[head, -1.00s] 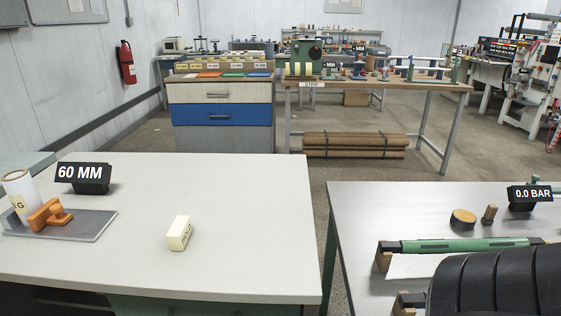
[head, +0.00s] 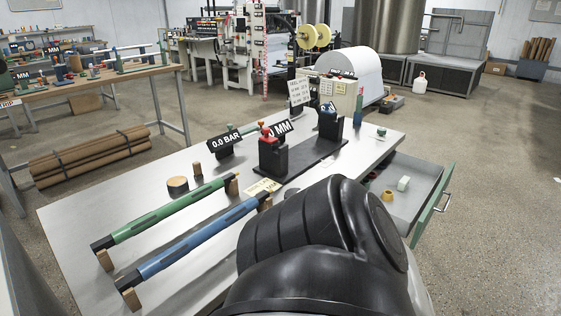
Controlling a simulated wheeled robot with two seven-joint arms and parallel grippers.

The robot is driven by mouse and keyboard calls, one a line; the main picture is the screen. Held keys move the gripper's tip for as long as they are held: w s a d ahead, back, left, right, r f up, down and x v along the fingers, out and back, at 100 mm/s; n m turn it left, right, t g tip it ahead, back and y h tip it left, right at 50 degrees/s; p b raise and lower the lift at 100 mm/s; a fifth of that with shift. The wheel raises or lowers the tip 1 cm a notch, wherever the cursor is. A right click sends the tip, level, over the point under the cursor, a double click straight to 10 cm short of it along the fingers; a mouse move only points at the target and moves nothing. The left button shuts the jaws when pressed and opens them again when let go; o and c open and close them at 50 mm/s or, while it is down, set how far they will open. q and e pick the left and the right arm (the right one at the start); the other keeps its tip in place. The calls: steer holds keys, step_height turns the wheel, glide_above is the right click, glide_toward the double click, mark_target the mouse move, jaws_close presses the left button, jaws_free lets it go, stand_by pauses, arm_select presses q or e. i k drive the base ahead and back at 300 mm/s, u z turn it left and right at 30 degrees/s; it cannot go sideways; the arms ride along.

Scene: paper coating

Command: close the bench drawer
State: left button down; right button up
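The bench drawer (head: 407,205) sticks out open from the right side of the grey-topped bench (head: 75,224). Its green front (head: 433,205) carries a metal bar handle (head: 446,202) and faces right. Inside the drawer lie a small yellow-brown piece and a pale block (head: 403,183), with a small dark red piece near the bench edge. My black arm covers the near right part of the bench and the near end of the drawer. Neither gripper shows in the head view.
On the bench, a green roller (head: 170,212) and a blue roller (head: 200,238) lie on wooden rests. A dark fixture (head: 300,165) and a 0.0 BAR display (head: 226,141) stand behind them. The floor right of the drawer (head: 510,220) is clear.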

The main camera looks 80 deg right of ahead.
mark_target(406, 208)
steer(key=z, duration=2.6)
steer(key=k, duration=0.75)
steer(key=z, duration=1.35)
steer(key=i, duration=2.1)
steer(key=u, duration=1.35)
steer(key=i, duration=0.45)
steer(key=u, duration=0.2)
